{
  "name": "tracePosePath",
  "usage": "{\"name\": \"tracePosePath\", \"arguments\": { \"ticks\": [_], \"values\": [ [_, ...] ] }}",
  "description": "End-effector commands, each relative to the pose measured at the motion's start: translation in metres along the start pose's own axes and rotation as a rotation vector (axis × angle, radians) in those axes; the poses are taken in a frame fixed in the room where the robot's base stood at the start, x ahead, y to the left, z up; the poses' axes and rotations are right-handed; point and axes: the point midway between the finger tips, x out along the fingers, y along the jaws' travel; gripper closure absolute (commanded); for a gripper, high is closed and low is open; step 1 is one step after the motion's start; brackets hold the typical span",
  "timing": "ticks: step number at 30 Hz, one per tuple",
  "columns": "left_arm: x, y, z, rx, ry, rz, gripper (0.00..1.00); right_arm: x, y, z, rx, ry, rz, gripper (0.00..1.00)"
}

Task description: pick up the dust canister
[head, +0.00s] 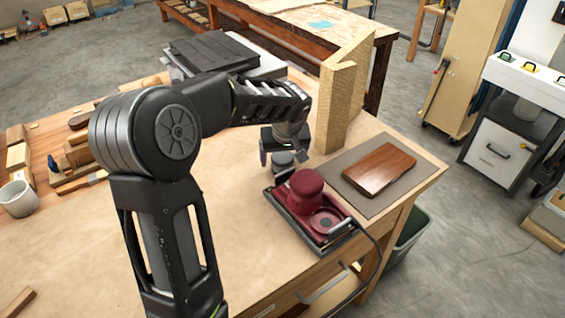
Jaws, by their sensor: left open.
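A small dark grey round canister (283,162), which looks like the dust canister, is at the back left end of a red sander (305,190). I cannot tell whether it is attached to the sander. My left gripper (284,153) points down just above the canister, with its fingers apart on either side of the canister's top. The gripper partly hides the canister, and I cannot tell whether the fingers touch it. My right gripper is not in view.
The sander rests in a dark tray (341,245) near the workbench (255,245) edge, its cord hanging over. A brown wooden block (379,167) lies on a grey mat (415,168) to the right. A tall bent wooden piece (337,105) stands close behind my gripper. A white mug (18,199) is far left.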

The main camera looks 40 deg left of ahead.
Motion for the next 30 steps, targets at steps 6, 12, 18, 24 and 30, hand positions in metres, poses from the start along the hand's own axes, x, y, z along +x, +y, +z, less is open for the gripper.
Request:
{"name": "tracePosePath", "arguments": {
  "ticks": [6, 12, 18, 24, 30],
  "values": [
    [-0.0002, 0.0, -0.0001, 0.0, 0.0, 0.0, 0.26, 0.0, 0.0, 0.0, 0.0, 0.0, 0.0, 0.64],
    [-0.0003, 0.0, -0.0001, 0.0, 0.0, 0.0, 0.43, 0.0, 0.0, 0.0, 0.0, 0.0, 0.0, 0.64],
    [-0.0003, 0.0, -0.0001, 0.0, 0.0, 0.0, 0.59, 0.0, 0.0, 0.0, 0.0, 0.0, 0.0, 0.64],
    [-0.0004, 0.0001, -0.0003, 0.0, 0.001, 0.0, 0.71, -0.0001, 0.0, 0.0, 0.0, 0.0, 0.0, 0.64],
    [-0.0015, 0.0002, -0.0009, -0.001, 0.001, 0.001, 0.71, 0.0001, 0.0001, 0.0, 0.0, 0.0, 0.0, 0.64]
  ]
}}
